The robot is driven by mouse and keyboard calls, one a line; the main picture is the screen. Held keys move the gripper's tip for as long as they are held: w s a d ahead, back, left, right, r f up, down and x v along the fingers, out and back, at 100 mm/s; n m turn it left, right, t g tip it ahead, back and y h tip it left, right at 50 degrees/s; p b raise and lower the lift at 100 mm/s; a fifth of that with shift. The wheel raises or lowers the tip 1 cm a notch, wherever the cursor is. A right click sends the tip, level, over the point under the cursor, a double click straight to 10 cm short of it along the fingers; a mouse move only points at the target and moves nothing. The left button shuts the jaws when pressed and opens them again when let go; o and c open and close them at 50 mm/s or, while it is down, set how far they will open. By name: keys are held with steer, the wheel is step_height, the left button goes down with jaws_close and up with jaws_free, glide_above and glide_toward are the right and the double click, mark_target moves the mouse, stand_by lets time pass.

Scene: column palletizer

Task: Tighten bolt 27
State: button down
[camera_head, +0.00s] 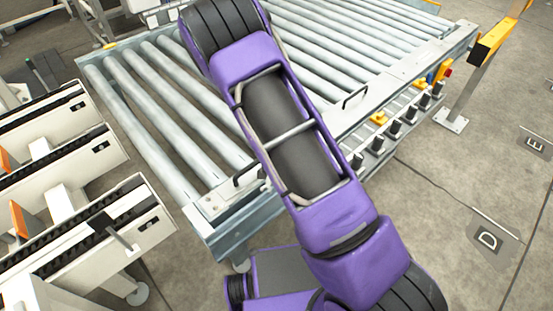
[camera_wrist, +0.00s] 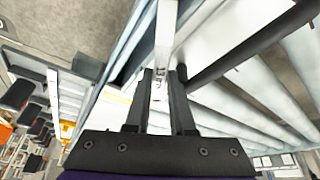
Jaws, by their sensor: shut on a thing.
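In the wrist view my gripper (camera_wrist: 160,78) has its two dark fingers close together, shut on a small pale part (camera_wrist: 159,84) between the tips. The part is tiny and mostly hidden by the fingers, so I cannot tell whether it is bolt 27. A pale narrow rail (camera_wrist: 166,30) runs away just beyond the fingertips. In the head view my purple arm reaches over the roller conveyor (camera_head: 222,222), and my gripper is out of sight. No bolt number is readable in either view.
A dark bar (camera_wrist: 250,42) slants close to the right of the fingertips. Black handles (camera_head: 355,97) and a row of black knobs (camera_head: 394,129) line the conveyor's near side. A yellow-topped post (camera_head: 490,43) stands at right. White chain conveyor units (camera_head: 140,215) stand at left.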

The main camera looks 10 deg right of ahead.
steer(key=shift+r, duration=0.1)
steer(key=shift+r+p, duration=1.15)
steer(key=shift+r, duration=0.5)
step_height(320, 180, up, 5)
steer(key=p, duration=0.3)
steer(key=shift+p, duration=0.3)
